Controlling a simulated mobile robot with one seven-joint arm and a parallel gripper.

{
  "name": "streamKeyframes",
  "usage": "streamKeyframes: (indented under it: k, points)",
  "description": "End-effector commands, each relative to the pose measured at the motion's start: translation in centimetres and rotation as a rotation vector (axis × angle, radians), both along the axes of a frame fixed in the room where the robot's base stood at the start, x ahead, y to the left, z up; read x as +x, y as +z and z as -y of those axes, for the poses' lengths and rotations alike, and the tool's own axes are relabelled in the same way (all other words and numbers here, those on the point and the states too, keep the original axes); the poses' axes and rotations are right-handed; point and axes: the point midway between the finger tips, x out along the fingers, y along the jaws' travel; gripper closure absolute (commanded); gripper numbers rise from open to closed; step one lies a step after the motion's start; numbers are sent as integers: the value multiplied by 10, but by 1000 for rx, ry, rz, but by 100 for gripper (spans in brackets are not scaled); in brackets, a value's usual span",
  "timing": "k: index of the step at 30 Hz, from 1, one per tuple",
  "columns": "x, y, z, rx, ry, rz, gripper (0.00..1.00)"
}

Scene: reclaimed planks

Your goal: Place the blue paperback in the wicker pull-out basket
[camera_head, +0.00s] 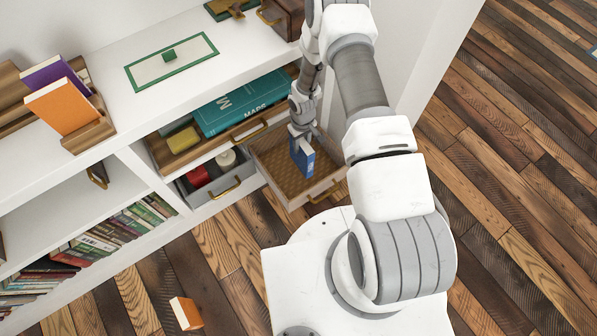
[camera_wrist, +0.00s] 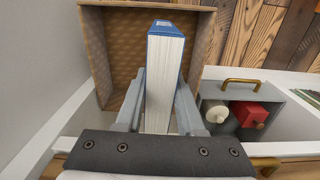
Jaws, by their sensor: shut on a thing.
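The blue paperback (camera_head: 303,158) stands upright between the fingers of my gripper (camera_head: 300,135), which is shut on it. In the wrist view the paperback (camera_wrist: 165,75) shows its white page edges and blue cover between the two grey fingers (camera_wrist: 160,105). The wicker pull-out basket (camera_head: 266,163) is pulled out from the shelf unit, with a woven brown inside and a pale rim. The paperback is over or inside the basket; I cannot tell whether its lower end touches the bottom. In the wrist view the basket (camera_wrist: 112,60) lies beyond the paperback and looks otherwise empty.
A grey drawer (camera_head: 214,187) with a red and a white item is open left of the basket. A wooden drawer (camera_head: 160,155) with a teal maps box (camera_head: 243,103) is above it. An orange book (camera_head: 64,106) stands on the shelf top; another orange book (camera_head: 186,313) is on the floor.

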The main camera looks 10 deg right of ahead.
Motion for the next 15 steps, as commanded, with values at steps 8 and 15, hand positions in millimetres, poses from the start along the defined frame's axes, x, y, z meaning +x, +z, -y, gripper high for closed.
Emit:
streamKeyframes:
  k: [8,15]
  points:
    - [5,-45,-1,-1,36,0,100]
    - [4,-89,-1,-1,39,0,100]
